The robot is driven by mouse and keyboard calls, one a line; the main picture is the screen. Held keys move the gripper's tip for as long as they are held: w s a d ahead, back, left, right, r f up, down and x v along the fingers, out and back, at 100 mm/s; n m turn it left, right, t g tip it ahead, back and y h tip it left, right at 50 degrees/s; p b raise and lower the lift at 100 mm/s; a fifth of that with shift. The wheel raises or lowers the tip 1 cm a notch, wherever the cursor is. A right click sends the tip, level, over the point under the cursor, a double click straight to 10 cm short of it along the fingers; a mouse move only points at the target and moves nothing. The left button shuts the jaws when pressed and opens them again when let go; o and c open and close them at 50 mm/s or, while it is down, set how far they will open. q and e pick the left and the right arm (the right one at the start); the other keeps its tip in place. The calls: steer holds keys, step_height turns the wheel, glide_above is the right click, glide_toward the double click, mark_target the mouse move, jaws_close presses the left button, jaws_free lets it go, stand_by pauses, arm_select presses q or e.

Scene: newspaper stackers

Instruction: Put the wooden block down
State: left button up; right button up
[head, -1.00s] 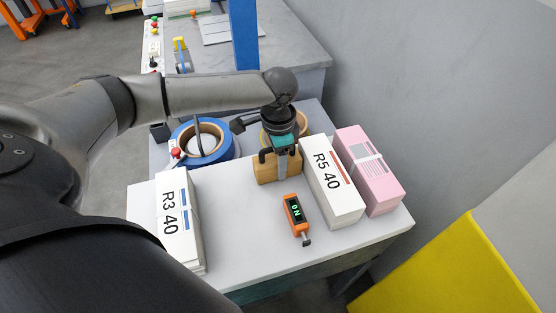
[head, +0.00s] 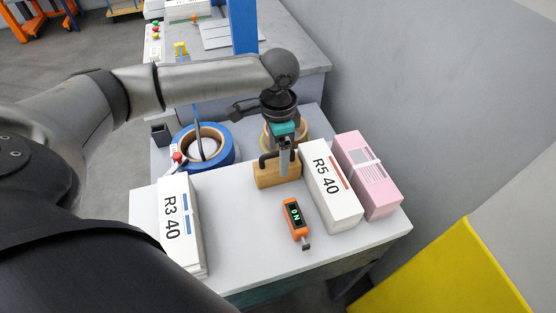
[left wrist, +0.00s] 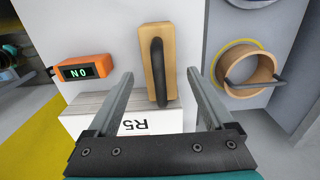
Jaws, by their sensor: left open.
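The wooden block (head: 272,174) with a black handle rests on the white table (head: 245,225), beside the left side of the R5 40 box. It also shows in the left wrist view (left wrist: 172,62), where its dark handle runs along its face. My left gripper (head: 287,165) is above the block in the head view and hides part of it. In the left wrist view, my left gripper (left wrist: 162,82) is open, with its two fingers apart on either side of the block's near end, and nothing clamped between them. My right gripper does not show.
The R5 40 box (head: 331,186) and a pink box (head: 367,176) stand right of the block. The R3 40 box (head: 181,224) is at the left. An orange device (head: 295,222) lies in front. Tape rolls (head: 224,151) are behind. The table's middle is clear.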

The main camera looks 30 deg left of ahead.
arm_select(q)
step_height(320, 180, up, 7)
steer(key=shift+r+p, duration=0.1)
steer(key=shift+p, duration=0.45)
